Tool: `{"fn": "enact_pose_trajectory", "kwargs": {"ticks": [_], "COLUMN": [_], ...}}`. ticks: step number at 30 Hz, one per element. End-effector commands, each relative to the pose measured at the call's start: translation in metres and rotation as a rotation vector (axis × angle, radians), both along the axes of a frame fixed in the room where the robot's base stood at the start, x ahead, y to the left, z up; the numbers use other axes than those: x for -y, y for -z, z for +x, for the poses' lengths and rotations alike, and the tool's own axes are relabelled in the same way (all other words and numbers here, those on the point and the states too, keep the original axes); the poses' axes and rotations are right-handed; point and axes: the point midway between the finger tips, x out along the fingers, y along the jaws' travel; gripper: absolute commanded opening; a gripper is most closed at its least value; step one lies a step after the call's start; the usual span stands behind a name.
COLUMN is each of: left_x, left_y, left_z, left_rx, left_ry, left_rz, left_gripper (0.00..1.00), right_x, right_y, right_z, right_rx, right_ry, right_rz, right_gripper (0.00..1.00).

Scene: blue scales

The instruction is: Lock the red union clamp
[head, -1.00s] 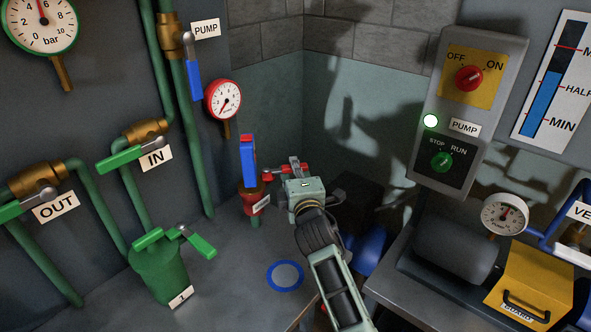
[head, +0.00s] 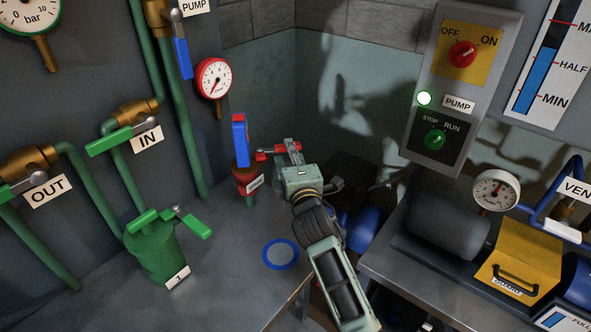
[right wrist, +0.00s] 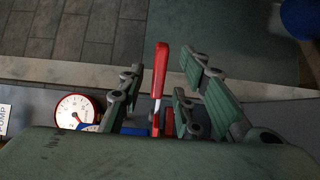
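The red union (head: 246,183) stands at the back of the bench in the head view, with a label and an upright blue hose end with a red top (head: 240,140) above it. A red clamp lever (head: 266,155) sticks out to its right, towards my right gripper (head: 300,160). In the right wrist view the red lever (right wrist: 160,72) stands between the spread fingers of my right gripper (right wrist: 164,62), with gaps on both sides. The gripper looks open. Its body partly hides the clamp in the wrist view. My left gripper is out of view.
A green canister (head: 155,250) with green levers stands left on the bench, and a blue ring (head: 280,254) lies in front. Green pipes and a red gauge (head: 213,79) are on the wall behind. A pump control box (head: 455,95) hangs to the right.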

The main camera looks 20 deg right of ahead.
Motion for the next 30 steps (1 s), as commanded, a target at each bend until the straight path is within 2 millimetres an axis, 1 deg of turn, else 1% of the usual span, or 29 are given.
{"fn": "enact_pose_trajectory", "kwargs": {"ticks": [1,6,9,13,17,24,26,28,29,30], "left_x": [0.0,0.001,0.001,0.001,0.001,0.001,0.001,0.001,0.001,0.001], "left_y": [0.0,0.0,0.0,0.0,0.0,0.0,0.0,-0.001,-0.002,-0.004], "left_z": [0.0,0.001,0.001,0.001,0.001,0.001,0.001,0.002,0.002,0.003], "left_rx": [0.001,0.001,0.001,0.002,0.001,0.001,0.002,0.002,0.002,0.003], "left_ry": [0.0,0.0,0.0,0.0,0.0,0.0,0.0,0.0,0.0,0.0], "left_rz": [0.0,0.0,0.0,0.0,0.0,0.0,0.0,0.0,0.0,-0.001], "left_gripper": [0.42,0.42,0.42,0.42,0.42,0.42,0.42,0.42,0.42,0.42], "right_x": [-0.001,-0.004,-0.005,-0.007,-0.007,-0.007,-0.007,-0.011,-0.015,-0.022], "right_y": [0.001,0.001,0.001,0.001,0.001,0.0,0.0,-0.01,-0.019,-0.035], "right_z": [-0.012,-0.049,-0.066,-0.081,-0.087,-0.087,-0.087,-0.084,-0.081,-0.076], "right_rx": [0.0,-0.001,-0.001,-0.002,-0.001,-0.001,-0.001,0.027,0.05,0.095], "right_ry": [0.0,-0.001,0.0,0.0,0.0,0.0,0.0,-0.012,-0.023,-0.043], "right_rz": [-0.001,-0.001,0.0,-0.001,-0.001,0.0,0.0,-0.031,-0.06,-0.117], "right_gripper": [0.31,0.31,0.31,0.31,0.31,0.31,0.27,0.21,0.18,0.15]}}
